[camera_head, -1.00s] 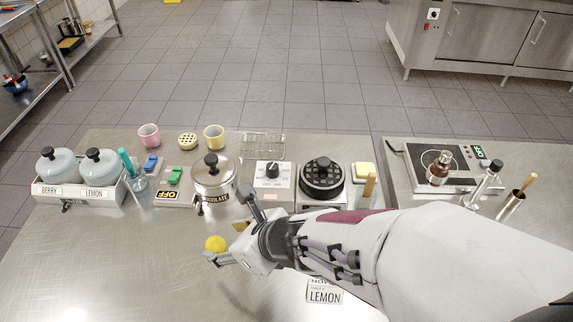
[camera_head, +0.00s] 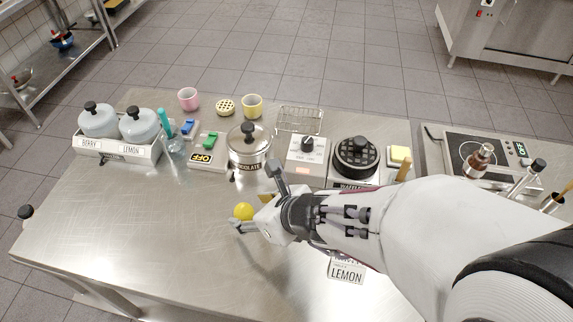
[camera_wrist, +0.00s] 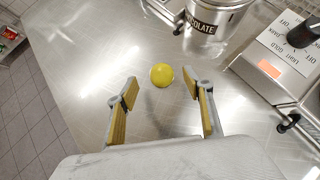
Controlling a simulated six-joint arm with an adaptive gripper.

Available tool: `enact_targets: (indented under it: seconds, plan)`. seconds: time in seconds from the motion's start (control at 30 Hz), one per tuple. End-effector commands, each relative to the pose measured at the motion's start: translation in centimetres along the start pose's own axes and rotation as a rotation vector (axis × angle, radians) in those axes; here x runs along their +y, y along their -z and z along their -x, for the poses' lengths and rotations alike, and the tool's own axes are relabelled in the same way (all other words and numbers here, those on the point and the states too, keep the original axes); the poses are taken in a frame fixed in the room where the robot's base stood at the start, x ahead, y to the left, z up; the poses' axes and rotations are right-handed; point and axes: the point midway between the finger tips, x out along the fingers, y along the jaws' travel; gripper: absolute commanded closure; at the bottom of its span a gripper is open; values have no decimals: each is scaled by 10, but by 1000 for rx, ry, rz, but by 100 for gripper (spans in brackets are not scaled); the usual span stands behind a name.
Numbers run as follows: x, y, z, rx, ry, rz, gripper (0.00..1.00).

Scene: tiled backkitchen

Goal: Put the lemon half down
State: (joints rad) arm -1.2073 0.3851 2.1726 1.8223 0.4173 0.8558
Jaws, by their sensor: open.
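The lemon half (camera_head: 243,211) is a small yellow round on the steel table (camera_head: 150,225), in front of the chocolate pot. In the wrist view the lemon half (camera_wrist: 161,75) lies a little beyond the fingertips, roughly centred between them, touching neither finger. My gripper (camera_head: 254,213) is open, low over the table beside the lemon half. In the wrist view both yellow-padded fingers of my gripper (camera_wrist: 160,92) stand wide apart with bare steel between them.
The chocolate pot (camera_head: 248,150) stands just behind the lemon half. The waffle maker (camera_head: 356,158) and a dial box (camera_head: 307,152) are to its right. The berry and lemon dispensers (camera_head: 140,127) stand at the left. A LEMON sign (camera_head: 346,272) is at the front. The table's left front is clear.

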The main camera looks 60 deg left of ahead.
Motion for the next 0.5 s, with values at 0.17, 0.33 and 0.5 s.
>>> enact_targets:
  seconds: [0.17, 0.33, 0.5]
  plan:
    - [-1, 6, -16, 2, -1, -1, 49]
    - [-1, 5, -29, 0, -1, -1, 49]
    - [-1, 5, -35, 1, -1, 0, 49]
